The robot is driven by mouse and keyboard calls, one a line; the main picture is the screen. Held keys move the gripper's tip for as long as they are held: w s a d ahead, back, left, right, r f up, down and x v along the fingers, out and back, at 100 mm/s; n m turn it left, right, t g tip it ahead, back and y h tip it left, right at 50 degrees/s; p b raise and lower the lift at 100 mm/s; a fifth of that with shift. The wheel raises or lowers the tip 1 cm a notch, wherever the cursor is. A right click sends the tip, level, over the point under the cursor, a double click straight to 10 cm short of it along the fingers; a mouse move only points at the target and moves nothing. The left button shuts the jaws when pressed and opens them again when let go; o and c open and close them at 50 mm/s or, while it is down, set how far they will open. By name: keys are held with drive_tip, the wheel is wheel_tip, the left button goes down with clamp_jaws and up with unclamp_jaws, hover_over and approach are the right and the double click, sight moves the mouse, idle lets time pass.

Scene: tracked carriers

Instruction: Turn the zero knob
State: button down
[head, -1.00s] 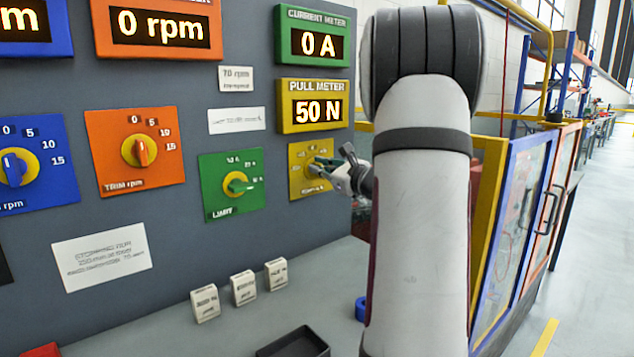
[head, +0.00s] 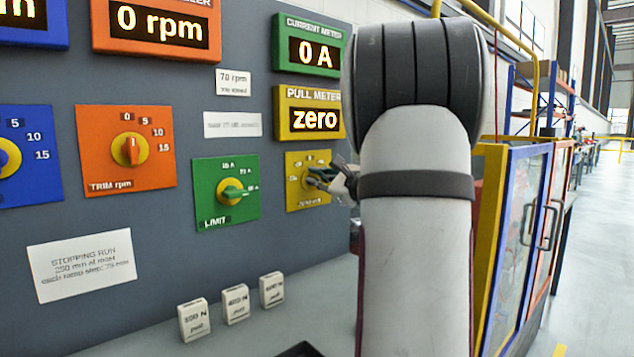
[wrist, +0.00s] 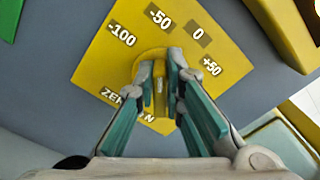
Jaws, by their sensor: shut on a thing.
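The zero knob (wrist: 160,92) is yellow, on a yellow plate (wrist: 100,72) marked -100, -50, 0 and +50. In the head view the plate (head: 294,160) is on the grey panel, below the pull meter (head: 311,112), which reads "zero". My gripper (wrist: 161,76) is shut on the knob, with one finger on each side of its grip. In the head view my gripper (head: 316,176) reaches the plate from the right and covers part of it. The fingers hide part of the knob, and I cannot tell which mark it points at.
The green limit knob (head: 233,190) is close on the left, with the orange trim knob (head: 130,149) further left. The current meter (head: 313,46) reads 0 A. Several small white blocks (head: 236,303) stand on the ledge below.

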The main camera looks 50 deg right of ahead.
drive_tip(key=c, duration=1.7)
unclamp_jaws()
drive_tip(key=v, duration=1.2)
drive_tip(key=shift+f, duration=0.1)
